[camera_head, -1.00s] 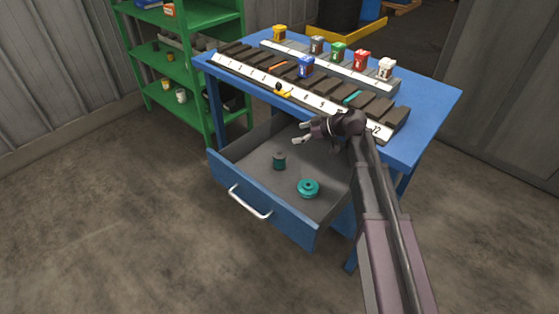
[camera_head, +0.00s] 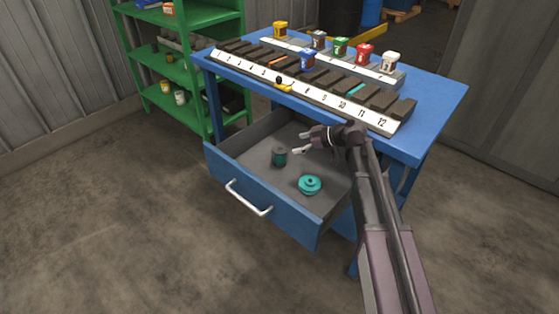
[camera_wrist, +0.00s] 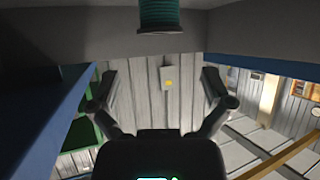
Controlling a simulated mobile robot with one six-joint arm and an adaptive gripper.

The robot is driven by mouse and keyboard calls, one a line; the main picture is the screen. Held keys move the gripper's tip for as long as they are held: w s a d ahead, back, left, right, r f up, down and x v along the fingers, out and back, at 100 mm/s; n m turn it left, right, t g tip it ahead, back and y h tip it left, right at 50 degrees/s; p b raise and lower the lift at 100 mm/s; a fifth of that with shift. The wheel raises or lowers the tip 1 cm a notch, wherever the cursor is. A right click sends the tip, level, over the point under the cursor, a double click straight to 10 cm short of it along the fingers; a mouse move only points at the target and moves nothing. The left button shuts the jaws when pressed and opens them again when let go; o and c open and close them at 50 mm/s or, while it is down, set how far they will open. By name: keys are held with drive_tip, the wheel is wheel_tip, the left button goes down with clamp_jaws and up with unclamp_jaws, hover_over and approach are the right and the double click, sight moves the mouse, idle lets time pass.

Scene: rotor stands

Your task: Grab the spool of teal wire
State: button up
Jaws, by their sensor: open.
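The spool of teal wire (camera_head: 279,157) stands upright in the open drawer, a small cylinder with dark ends. In the wrist view the wound teal wire (camera_wrist: 158,14) shows at the top edge, partly cut off by the frame. A wider, flat teal round piece (camera_head: 310,185) lies in the drawer, in front and to the right of the spool. My gripper (camera_head: 300,142) is over the drawer, to the right of and a little above the spool in the picture. Its fingers (camera_wrist: 160,90) are spread, with nothing between them.
The open drawer (camera_head: 270,221) has a front wall with a handle. The blue table (camera_head: 432,98) overhangs its back, carrying a numbered rack (camera_head: 310,95) and several coloured small boxes. Green shelves (camera_head: 190,73) stand at left. The drawer floor around the spool is mostly clear.

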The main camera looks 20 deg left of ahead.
sight(282, 149)
drive_tip(key=shift+f, duration=0.5)
drive_tip(key=shift+a+f+b, duration=0.15)
drive_tip(key=shift+a+b, duration=0.1)
drive_tip(key=shift+b, duration=0.1)
drive_tip(key=shift+a, duration=0.3)
drive_tip(key=b+x, duration=0.2)
drive_tip(key=x, duration=0.3)
drive_tip(key=shift+f+b, duration=0.15)
drive_tip(key=shift+b, duration=0.25)
drive_tip(key=shift+a+f, duration=0.2)
drive_tip(key=shift+a, duration=0.4)
